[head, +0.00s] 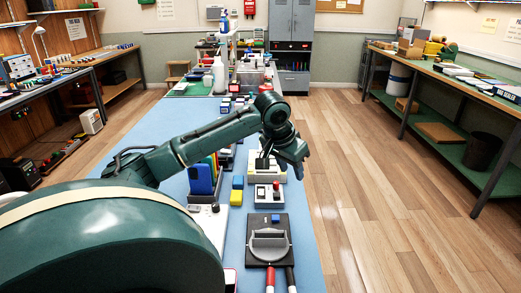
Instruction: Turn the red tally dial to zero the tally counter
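A small red knob (276,186) stands on a pale device with dark parts (267,198) on the blue bench; it is the likeliest red tally dial, but it is too small to be sure. A second cream device (267,168) sits just behind it. My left gripper (264,161) hangs from the green wrist over this cream device, just behind and slightly left of the red knob. Its fingers are dark and small, so their gap and any contact are unclear. The counter's digits cannot be read. My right gripper is out of view.
Blue and yellow blocks (237,190) and a rack of coloured slabs (203,179) stand left. The bench's right edge is close; wooden floor lies beyond.

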